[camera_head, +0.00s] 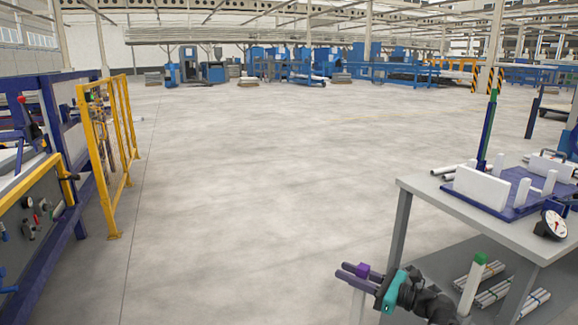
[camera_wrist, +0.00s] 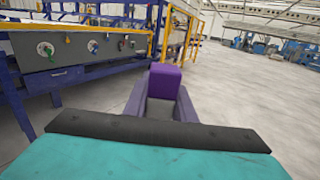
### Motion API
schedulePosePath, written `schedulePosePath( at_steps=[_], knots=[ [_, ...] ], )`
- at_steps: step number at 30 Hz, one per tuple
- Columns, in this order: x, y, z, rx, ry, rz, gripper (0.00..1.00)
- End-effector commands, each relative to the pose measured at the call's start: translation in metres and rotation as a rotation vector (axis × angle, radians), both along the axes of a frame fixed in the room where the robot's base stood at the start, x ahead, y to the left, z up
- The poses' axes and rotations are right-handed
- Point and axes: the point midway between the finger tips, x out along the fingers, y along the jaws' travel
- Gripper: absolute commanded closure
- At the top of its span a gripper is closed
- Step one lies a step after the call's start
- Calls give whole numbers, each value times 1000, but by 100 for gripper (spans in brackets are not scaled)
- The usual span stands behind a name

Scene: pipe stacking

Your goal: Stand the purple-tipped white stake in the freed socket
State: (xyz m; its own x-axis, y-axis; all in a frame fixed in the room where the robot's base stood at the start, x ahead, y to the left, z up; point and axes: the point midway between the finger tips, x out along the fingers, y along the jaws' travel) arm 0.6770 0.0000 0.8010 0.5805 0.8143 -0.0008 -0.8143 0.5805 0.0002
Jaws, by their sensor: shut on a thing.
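The purple-tipped white stake (camera_head: 358,300) is in my gripper (camera_head: 352,273) at the bottom of the head view. It hangs roughly upright, with its purple tip (camera_wrist: 165,78) showing between the two purple fingers in the wrist view. The fingers are shut on it near its top. Its lower end is cut off by the picture edge. A blue base plate (camera_head: 516,209) lies on the workbench at the right, with white upright pegs (camera_head: 523,193) and a white block (camera_head: 480,187) on it. My gripper is left of the bench, apart from it. I cannot make out an empty socket.
The grey workbench (camera_head: 430,192) carries a dial gauge (camera_head: 552,225) and a tall blue post (camera_head: 486,135) with a green top. A green-tipped white stake (camera_head: 471,288) stands right of my gripper. Yellow fencing (camera_head: 118,140) is at the left. The middle floor is clear.

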Motion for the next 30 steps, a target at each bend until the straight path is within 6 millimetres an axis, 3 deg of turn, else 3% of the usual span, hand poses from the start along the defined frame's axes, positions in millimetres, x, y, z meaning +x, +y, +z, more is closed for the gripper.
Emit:
schedulePosePath(
  at_steps=[1,18,30],
  knots=[
    [0,0,10,1,0,0,100],
    [1,0,41,2,0,-1,100],
    [-1,0,53,1,0,-1,100]
  ],
)
